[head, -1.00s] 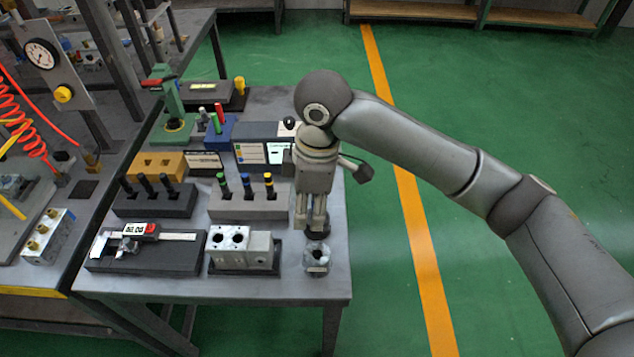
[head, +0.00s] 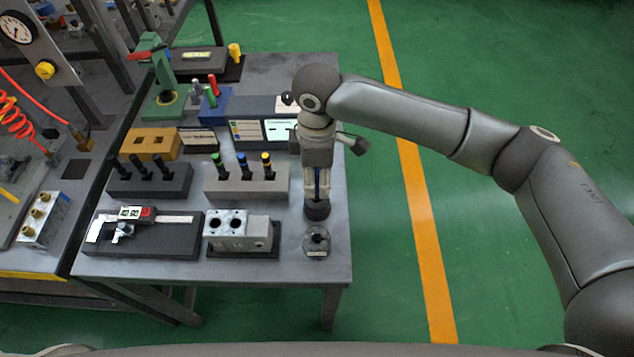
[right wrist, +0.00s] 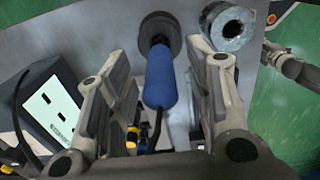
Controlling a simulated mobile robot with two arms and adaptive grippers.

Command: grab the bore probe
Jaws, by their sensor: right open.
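The bore probe has a blue handle (right wrist: 160,80) and stands in a dark round base (right wrist: 159,32) on the table. The base also shows in the head view (head: 317,210), near the table's right edge. My right gripper (right wrist: 160,85) is open, with one finger on each side of the blue handle. In the head view this gripper (head: 317,190) points down just above the base and mostly hides the handle. I cannot tell whether either finger touches it. My left gripper is not in view.
A metal ring (head: 316,241) stands in front of the base and also shows in the right wrist view (right wrist: 228,25). A bored metal block (head: 240,232) is to the left. A grey rack (head: 245,184) with several pins stands behind it. Green floor lies right of the table.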

